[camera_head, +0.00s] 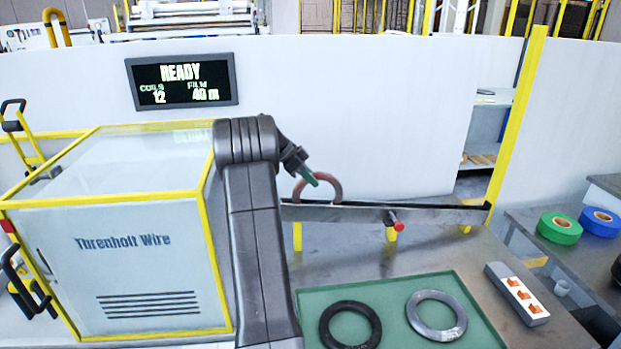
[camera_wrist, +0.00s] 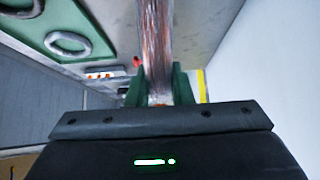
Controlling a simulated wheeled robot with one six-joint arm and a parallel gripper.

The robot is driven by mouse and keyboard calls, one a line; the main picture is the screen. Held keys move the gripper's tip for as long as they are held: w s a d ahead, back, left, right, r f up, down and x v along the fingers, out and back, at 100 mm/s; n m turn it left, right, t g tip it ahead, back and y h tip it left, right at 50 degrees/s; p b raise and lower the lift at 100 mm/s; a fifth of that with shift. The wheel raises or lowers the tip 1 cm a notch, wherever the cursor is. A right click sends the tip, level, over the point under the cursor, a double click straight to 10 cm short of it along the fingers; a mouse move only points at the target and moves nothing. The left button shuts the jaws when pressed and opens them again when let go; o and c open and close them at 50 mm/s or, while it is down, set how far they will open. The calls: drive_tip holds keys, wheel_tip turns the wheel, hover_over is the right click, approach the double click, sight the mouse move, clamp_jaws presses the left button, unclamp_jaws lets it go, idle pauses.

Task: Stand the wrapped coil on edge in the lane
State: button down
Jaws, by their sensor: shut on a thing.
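The coil (camera_head: 336,186) is a reddish-brown ring standing upright at the left part of the lane (camera_head: 440,213), a long dark rail on yellow legs. In the wrist view the coil (camera_wrist: 157,40) is seen edge-on, with glossy streaks on its surface. My gripper (camera_head: 311,178) has green fingers shut on the coil's upper left side; in the wrist view the fingers (camera_wrist: 159,92) press it from both sides. The coil's bottom is hidden by the lane's front wall, so I cannot tell if it rests on the lane floor.
A green tray (camera_head: 392,295) holds a black ring (camera_head: 350,306) and a grey ring (camera_head: 462,318). A red knob (camera_head: 398,226) sticks out of the lane's front. A machine cabinet (camera_head: 150,240) stands left. A white block with orange slots (camera_head: 517,292) lies right. The lane's right part looks empty.

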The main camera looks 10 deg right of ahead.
drive_tip(key=shift+f, duration=0.15)
drive_tip(key=c, duration=1.2)
unclamp_jaws()
wheel_tip(320, 180, up, 10)
drive_tip(key=shift+b, duration=0.5)
drive_tip(key=shift+f, duration=0.1)
wheel_tip(320, 180, down, 9)
drive_tip(key=shift+f+p, duration=0.2)
drive_tip(key=shift+p, duration=0.45)
